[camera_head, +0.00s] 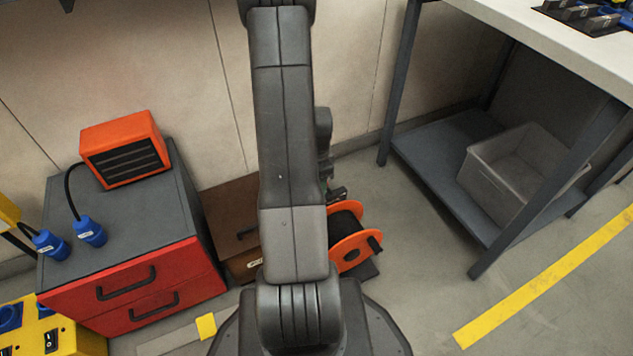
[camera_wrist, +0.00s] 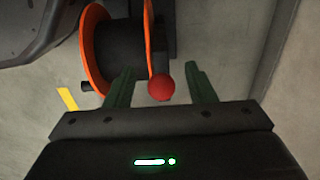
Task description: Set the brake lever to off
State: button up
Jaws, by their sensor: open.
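The cable reel has orange flanges and a dark drum (camera_wrist: 118,45) in the wrist view. In the head view its orange flange (camera_head: 350,252) shows low beside my arm, partly covered by it. A round red knob (camera_wrist: 161,88), which looks like the end of the brake lever, stands by the reel's right flange. The lever's shaft is mostly hidden, so its setting cannot be told. My gripper (camera_wrist: 159,69) is open, with the red knob between its two green fingers in the picture. No contact shows, and the depth between them is unclear. In the head view my arm hides the knob.
A red drawer cabinet (camera_head: 150,287) bearing an orange heater (camera_head: 125,150) and blue plugs (camera_head: 90,231) stands left. A brown box (camera_head: 228,212) is behind my arm. A workbench with a lower shelf (camera_head: 430,160) and grey bin (camera_head: 500,185) stands right.

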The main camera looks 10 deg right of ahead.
notch_tip(320, 180, up, 13)
jog(key=p, duration=0.4)
jog(key=shift+f, duration=0.1)
notch_tip(320, 180, down, 14)
jog(key=b, duration=0.4)
jog(key=shift+d+r+b, duration=0.1)
jog(key=shift+r+b, duration=0.1)
jog(key=shift+b, duration=0.15)
jog(key=shift+r, duration=0.1)
